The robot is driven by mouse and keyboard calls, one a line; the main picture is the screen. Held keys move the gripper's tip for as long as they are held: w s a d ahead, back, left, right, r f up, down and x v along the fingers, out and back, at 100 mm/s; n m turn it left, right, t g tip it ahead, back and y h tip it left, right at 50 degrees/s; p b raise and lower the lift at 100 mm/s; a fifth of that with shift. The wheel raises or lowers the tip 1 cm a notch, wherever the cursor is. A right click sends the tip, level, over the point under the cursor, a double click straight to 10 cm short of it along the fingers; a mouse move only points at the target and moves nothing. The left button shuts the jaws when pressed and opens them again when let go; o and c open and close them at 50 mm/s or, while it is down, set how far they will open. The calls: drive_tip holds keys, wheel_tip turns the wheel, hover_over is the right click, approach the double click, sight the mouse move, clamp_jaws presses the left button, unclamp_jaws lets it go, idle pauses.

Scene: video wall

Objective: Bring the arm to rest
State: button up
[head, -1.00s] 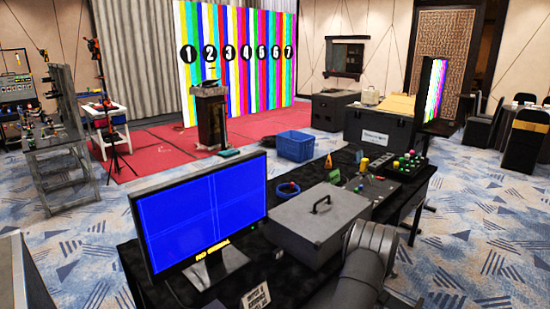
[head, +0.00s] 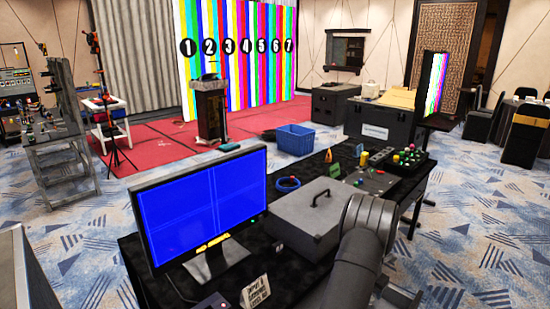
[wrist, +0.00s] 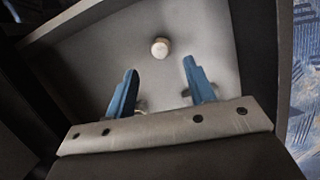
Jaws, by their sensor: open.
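My gripper (wrist: 158,88) shows in the wrist view with its two blue fingers apart and nothing between them. Behind the fingers is a grey surface with a small round pale knob (wrist: 160,48); I cannot tell how far it is from the fingertips. In the head view my grey arm reaches up from the bottom, right of centre, and my gripper is not visible there.
A black table holds a monitor (head: 205,205) with a blue screen, a grey case (head: 318,212) with a handle, a blue cable coil (head: 288,184) and a button panel (head: 403,164). A blue crate (head: 295,138) stands on the floor beyond. Patterned carpet lies open at right.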

drive_tip(key=x, duration=1)
drive_tip(key=shift+f, duration=0.25)
wheel_tip(320, 180, up, 10)
drive_tip(key=shift+r, duration=0.15)
drive_tip(key=s+a+r+m, duration=0.2)
drive_tip(key=a+r+m, duration=0.1)
drive_tip(key=a+r, duration=1.35)
drive_tip(key=shift+g, duration=0.4)
drive_tip(key=w+a+f, duration=0.4)
drive_tip(key=a+f, duration=0.1)
drive_tip(key=w+a+f, duration=0.3)
drive_tip(key=shift+a, duration=0.15)
drive_tip(key=shift+w+a+f+h, duration=0.25)
drive_tip(key=shift+a+f+h, duration=0.05)
drive_tip(key=shift+a+f, duration=0.1)
drive_tip(key=shift+o, duration=0.2)
